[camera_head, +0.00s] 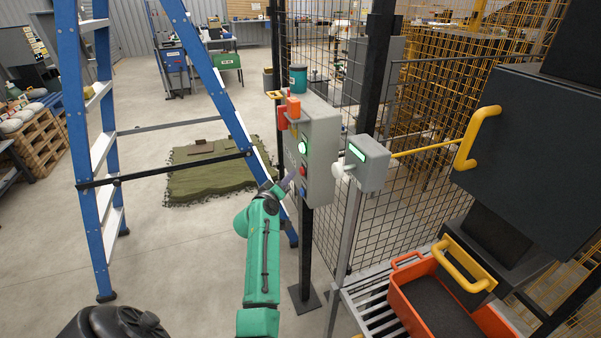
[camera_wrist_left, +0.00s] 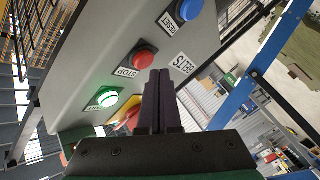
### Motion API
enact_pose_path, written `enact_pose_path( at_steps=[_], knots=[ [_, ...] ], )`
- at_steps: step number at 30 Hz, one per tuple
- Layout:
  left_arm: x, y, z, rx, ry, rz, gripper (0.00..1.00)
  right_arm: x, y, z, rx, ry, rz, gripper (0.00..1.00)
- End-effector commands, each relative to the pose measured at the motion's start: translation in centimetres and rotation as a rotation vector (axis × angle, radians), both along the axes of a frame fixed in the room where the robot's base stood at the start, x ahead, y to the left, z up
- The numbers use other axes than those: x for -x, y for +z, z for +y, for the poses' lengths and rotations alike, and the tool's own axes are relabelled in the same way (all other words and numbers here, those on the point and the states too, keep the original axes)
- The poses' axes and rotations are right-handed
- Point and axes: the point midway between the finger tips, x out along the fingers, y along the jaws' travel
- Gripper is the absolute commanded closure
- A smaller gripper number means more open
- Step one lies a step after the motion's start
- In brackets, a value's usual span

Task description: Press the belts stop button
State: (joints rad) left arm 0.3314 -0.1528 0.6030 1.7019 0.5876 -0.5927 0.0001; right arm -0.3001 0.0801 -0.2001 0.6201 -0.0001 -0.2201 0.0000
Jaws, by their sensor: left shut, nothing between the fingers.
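The grey control box (camera_head: 321,150) stands on a dark post, with a lit green button (camera_head: 303,147) above a red button (camera_head: 303,171). In the left wrist view the red STOP button (camera_wrist_left: 144,58) sits between the lit green button (camera_wrist_left: 108,99) and the blue RESET button (camera_wrist_left: 188,9). A BELTS label (camera_wrist_left: 184,63) is beside them. My left gripper (camera_head: 288,182) is shut and empty, close in front of the panel. Its fingertips (camera_wrist_left: 159,76) show beside the red button; I cannot tell whether they touch the panel. My right gripper is out of view.
A blue stepladder (camera_head: 72,130) stands to the left of the box. A smaller grey box (camera_head: 372,165) with a green display is to its right, before mesh fencing. An orange crate (camera_head: 408,314) is at lower right.

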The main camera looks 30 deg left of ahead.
Motion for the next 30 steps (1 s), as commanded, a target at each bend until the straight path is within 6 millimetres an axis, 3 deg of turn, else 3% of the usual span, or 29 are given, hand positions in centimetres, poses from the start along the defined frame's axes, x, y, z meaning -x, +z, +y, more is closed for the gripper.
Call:
enact_pose_path(
  at_steps=[30],
  knots=[
    [-0.71,0.02,-0.51,-0.001,0.000,0.000,1.00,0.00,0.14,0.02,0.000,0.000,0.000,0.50]
  ],
)
